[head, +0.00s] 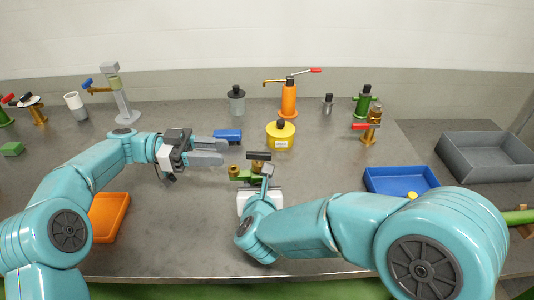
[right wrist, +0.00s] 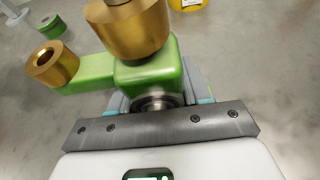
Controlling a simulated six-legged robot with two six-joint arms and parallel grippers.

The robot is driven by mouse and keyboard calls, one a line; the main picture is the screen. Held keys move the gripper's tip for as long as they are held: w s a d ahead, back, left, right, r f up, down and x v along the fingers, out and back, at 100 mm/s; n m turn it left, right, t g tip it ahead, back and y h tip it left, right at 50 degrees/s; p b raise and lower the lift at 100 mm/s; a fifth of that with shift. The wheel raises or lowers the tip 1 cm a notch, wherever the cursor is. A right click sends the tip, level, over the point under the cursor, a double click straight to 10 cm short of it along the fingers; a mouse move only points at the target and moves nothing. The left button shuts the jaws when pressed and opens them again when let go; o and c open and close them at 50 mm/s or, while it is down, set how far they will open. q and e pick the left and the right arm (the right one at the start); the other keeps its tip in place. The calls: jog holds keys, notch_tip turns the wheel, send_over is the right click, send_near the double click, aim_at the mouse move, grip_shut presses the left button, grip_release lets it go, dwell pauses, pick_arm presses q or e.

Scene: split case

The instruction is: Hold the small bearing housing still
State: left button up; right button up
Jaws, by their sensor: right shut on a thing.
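The small bearing housing (head: 245,176) looks like a green body with brass parts, near the middle of the table. In the right wrist view, the green housing (right wrist: 150,75) carries a large brass cylinder on top and a brass ring on a side arm. My right gripper (head: 263,181) is shut on the housing's green body; its fingers are largely hidden beneath it in the right wrist view. My left gripper (head: 222,152) is open and empty, left of and beyond the housing, with its two fingers apart.
A blue block (head: 228,135) lies just beyond my left gripper. A yellow pot (head: 280,137) stands behind the housing. A blue tray (head: 372,181) is at right, an orange tray (head: 109,216) at left. A grey bin (head: 485,160) sits far right. Several fixtures line the back.

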aim_at(267, 154)
pick_arm(q)
jog(key=d, duration=0.4)
jog(key=s+d, duration=0.1)
jog(key=d, duration=0.6)
jog(key=shift+s+d, duration=0.15)
jog(key=shift+d, duration=0.15)
grip_shut()
